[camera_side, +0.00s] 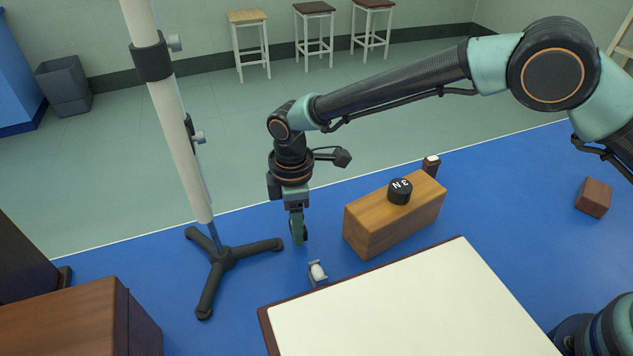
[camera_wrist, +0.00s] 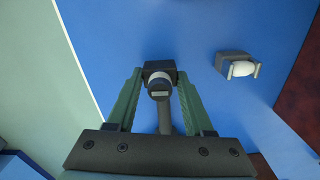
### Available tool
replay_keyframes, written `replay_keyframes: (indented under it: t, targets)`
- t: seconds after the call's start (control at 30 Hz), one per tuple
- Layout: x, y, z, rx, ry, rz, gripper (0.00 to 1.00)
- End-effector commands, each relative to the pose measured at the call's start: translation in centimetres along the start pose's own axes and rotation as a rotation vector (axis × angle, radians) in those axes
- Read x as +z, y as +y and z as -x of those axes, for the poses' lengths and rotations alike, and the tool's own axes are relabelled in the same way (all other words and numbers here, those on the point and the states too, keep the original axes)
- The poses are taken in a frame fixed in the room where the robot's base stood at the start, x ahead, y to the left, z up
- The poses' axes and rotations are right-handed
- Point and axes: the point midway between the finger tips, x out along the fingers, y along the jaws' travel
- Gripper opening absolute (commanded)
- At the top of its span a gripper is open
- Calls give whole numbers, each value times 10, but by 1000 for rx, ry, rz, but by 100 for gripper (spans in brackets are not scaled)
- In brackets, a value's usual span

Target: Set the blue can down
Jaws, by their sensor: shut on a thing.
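My gripper (camera_side: 298,232) points straight down above the blue surface. In the wrist view the gripper (camera_wrist: 159,78) has its two green fingers shut on a small dark piece (camera_wrist: 159,88) with a pale ring and a small light window. In the side view the fingers mostly hide this piece. I cannot make out a blue can in either view. A gap to the blue surface below seems to show, but its height is hard to tell.
A holder with a white rounded piece (camera_side: 318,271) stands to the right, also in the wrist view (camera_wrist: 240,66). A tripod stand (camera_side: 226,257) is left. A wooden block (camera_side: 385,229) bearing a black weight (camera_side: 400,191) is right. A white-topped table (camera_side: 400,310) is in front.

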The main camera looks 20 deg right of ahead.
Motion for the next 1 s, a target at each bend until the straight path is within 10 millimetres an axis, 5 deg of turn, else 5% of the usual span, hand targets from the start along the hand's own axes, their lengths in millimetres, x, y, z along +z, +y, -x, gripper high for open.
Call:
replay_keyframes:
  t: [0.1, 0.47, 0.5, 0.57, 1.0]
  targets:
    - [0, 0, -14, 0, 0, 0, 0]
    - [0, 0, -17, 0, 0, 0, 0]
    - [0, 0, -17, 0, 0, 0, 59]
    - [0, 0, -17, 0, 0, 0, 82]
    - [-1, 1, -8, 3, 3, 0, 82]
